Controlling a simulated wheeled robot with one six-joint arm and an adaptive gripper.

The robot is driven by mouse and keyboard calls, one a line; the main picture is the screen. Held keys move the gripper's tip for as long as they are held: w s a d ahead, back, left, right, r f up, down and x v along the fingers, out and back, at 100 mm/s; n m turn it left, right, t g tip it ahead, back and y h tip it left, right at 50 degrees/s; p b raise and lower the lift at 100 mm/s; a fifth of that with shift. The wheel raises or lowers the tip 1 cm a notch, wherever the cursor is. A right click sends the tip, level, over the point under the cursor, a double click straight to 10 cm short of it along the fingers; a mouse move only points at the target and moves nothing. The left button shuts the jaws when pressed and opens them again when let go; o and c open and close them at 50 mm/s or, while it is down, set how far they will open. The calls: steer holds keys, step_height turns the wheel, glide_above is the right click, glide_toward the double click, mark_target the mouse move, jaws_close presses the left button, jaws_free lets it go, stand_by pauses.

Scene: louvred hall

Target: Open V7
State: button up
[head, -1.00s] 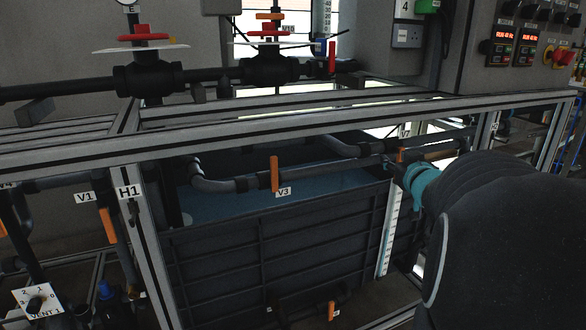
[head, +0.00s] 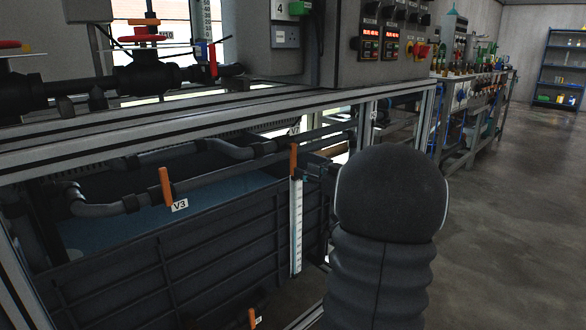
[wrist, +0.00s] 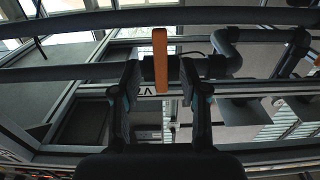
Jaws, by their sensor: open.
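The V7 valve has an upright orange lever (head: 293,160) on a dark pipe, with its V7 label (head: 295,130) just above it in the head view. In the wrist view the orange lever (wrist: 160,50) stands upright near the middle, and the label (wrist: 146,91) shows partly behind it. My gripper (wrist: 160,80) is open, with one finger on each side of the lever in the picture and gaps on both sides. I cannot tell how deep the lever sits between the fingers. In the head view my gripper (head: 312,168) is just right of the lever, mostly hidden by my arm.
The V3 valve's orange lever (head: 166,187) is on a pipe to the left. A dark tank (head: 190,262) lies below the pipes. A metal frame rail (head: 200,120) runs above them. Open floor (head: 500,240) lies to the right.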

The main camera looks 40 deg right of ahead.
mark_target(295, 166)
steer(key=shift+w+a, duration=0.15)
steer(key=shift+w, duration=1.25)
steer(key=shift+w+a, duration=0.1)
steer(key=shift+w, duration=1.3)
jaws_close()
